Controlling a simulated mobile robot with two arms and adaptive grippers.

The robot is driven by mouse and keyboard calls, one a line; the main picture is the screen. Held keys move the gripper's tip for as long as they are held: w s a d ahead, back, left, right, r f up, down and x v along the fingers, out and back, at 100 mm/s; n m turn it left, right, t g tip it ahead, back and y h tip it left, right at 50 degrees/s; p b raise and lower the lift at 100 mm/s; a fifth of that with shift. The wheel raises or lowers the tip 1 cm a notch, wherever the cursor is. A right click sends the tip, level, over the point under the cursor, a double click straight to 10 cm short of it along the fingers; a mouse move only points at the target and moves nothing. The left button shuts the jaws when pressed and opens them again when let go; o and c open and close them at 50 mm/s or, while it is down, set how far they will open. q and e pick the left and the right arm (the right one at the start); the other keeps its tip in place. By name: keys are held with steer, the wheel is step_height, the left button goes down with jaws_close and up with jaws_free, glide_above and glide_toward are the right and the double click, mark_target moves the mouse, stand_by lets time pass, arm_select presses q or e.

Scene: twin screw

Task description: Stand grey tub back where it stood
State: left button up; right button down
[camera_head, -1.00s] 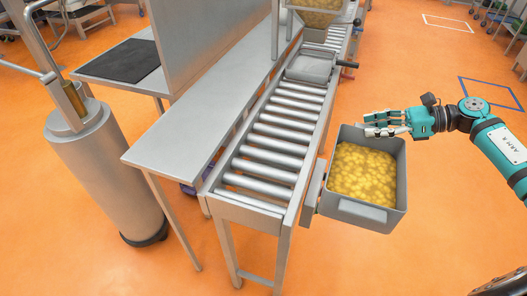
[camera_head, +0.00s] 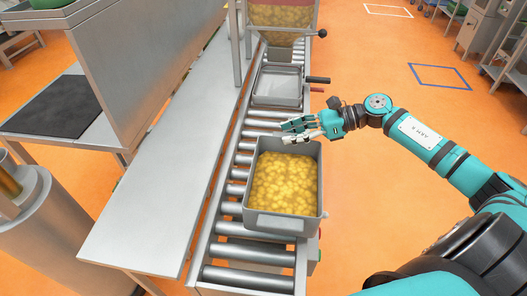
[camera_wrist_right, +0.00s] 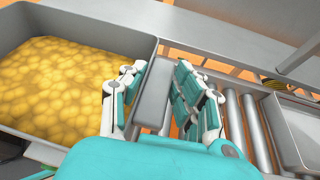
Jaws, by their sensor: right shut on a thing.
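The grey tub (camera_head: 282,224), filled with yellow potato-like pieces (camera_head: 284,184), is over the near part of the roller conveyor (camera_head: 232,189). It looks level; I cannot tell whether its base touches the rollers. My right gripper (camera_head: 288,131) is at the tub's far side. In the right wrist view, my right gripper (camera_wrist_right: 158,78) has its fingers on both sides of a grey grip piece (camera_wrist_right: 154,94) on the tub (camera_wrist_right: 140,42) and is shut on it. My left gripper is in neither view.
A shallow, empty grey tray (camera_head: 278,86) sits farther along the conveyor, below a hopper (camera_head: 281,16) of yellow pieces. A handle (camera_head: 317,80) sticks out beside it. A bare steel bench (camera_head: 160,190) runs along the conveyor's left.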

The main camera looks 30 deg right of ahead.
mark_target(258, 156)
steer(key=a, duration=0.1)
steer(key=a+p, duration=0.1)
steer(key=a, duration=0.2)
steer(key=shift+w+a, duration=0.3)
steer(key=shift+w, duration=0.05)
steer(key=shift+w+a+f+p, duration=0.1)
steer(key=shift+a+f+p, duration=0.1)
steer(key=shift+a+p, duration=0.75)
steer(key=shift+a, duration=0.5)
step_height(258, 156, down, 3)
steer(key=shift+f+p, duration=0.1)
steer(key=shift+p, duration=0.3)
steer(key=shift+f, duration=0.3)
steer(key=c, duration=1)
jaws_free()
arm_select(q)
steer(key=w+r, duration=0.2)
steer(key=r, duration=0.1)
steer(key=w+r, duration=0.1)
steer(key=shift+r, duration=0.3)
arm_select(e)
steer(key=shift+o, duration=0.2)
